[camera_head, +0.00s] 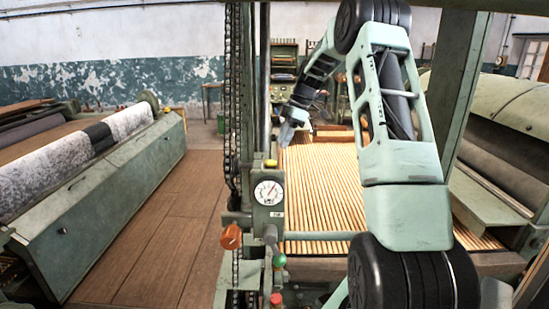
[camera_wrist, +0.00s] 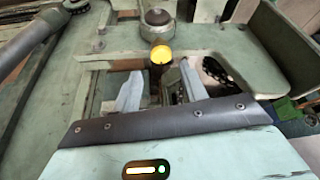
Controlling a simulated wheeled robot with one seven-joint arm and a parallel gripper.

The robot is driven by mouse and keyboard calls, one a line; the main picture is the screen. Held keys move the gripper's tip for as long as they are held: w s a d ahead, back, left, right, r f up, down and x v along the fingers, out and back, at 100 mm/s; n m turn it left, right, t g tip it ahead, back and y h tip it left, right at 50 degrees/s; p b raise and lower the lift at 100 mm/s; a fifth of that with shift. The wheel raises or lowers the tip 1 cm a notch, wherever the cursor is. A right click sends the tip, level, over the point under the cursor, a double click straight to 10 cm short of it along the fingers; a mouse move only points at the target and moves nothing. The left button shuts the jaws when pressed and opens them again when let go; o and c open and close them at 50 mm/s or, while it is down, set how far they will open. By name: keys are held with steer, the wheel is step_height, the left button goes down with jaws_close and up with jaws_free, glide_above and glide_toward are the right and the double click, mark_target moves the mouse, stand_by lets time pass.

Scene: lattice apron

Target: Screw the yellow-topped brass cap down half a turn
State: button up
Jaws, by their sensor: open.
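The yellow-topped brass cap (camera_wrist: 161,55) shows in the wrist view as a round yellow disc on a darker body. It lies just beyond my fingertips, roughly centred between them. In the head view a small yellow top (camera_head: 271,163) sits on the green gauge housing and looks like the same cap. My gripper (camera_wrist: 161,69) is open, its two pale fingers apart with nothing held between them. In the head view my gripper (camera_head: 287,134) hangs just above and to the right of the yellow top. I cannot tell whether a finger touches the cap.
A dial gauge (camera_head: 268,192) sits on the housing below the cap. An orange knob (camera_head: 231,237) sticks out lower left. A chain (camera_head: 229,100) and green posts rise close by. A slatted wooden apron (camera_head: 325,190) lies to the right.

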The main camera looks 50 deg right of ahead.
mark_target(274, 161)
steer(key=p+x, duration=0.1)
steer(key=x, duration=0.7)
steer(key=shift+a+f+p, duration=0.1)
steer(key=shift+f+p, duration=0.1)
steer(key=shift+p, duration=0.2)
steer(key=c, duration=0.7)
